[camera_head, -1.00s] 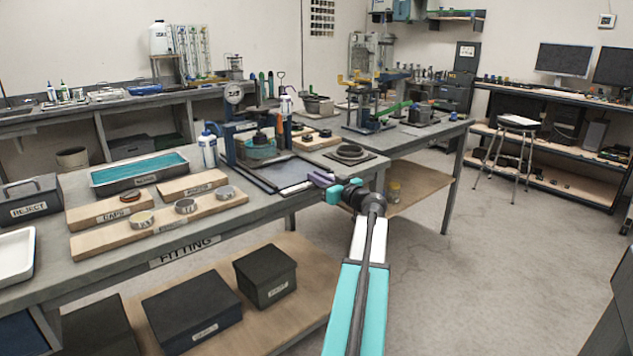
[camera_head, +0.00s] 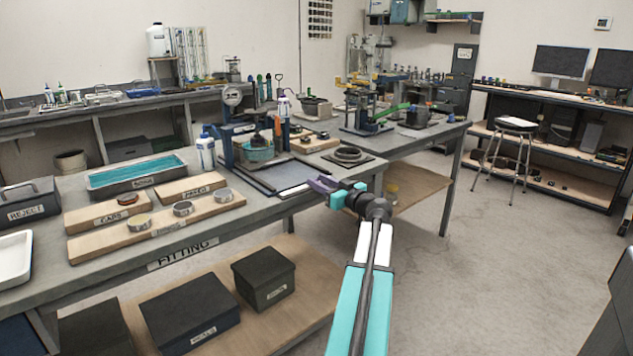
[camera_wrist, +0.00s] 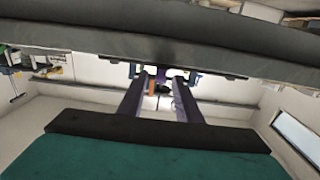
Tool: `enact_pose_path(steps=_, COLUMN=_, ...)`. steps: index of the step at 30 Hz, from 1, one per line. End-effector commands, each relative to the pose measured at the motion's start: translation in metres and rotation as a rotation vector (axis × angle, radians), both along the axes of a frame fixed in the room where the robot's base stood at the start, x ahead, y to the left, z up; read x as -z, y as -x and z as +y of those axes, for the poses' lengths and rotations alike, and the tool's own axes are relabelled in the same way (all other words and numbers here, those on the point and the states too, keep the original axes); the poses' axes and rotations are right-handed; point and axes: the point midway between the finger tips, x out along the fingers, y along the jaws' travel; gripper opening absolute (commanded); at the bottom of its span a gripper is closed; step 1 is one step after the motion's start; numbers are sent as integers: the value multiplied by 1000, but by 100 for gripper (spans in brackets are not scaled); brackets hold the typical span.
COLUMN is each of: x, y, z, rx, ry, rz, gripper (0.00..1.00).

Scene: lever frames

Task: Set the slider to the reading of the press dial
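The press (camera_head: 228,140) is a blue-framed stand on the far part of the fitting bench. Its round white-faced dial (camera_head: 232,96) is at the top, and its reading is too small to make out. I cannot pick out the slider in either view. My gripper (camera_head: 322,185) is over the bench's right end, to the right of the press and apart from it.
The fitting bench (camera_head: 130,248) holds a teal-lined tray (camera_head: 140,175), wooden boards with rings, a white bottle (camera_head: 206,151) and a reject box (camera_head: 30,203). A dark ring on a plate (camera_head: 350,156) lies just behind my gripper. The floor at right (camera_head: 480,270) is clear.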

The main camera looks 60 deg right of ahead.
Motion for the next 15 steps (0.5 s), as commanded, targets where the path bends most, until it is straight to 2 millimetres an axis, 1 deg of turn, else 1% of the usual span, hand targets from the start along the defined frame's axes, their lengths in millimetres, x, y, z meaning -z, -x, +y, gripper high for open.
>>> enact_pose_path(steps=3, x=0, y=19, z=7, rx=3, ry=0, rz=0, gripper=31)
enact_pose_path(steps=15, x=0, y=80, z=27, rx=3, ry=0, rz=-1, gripper=31)
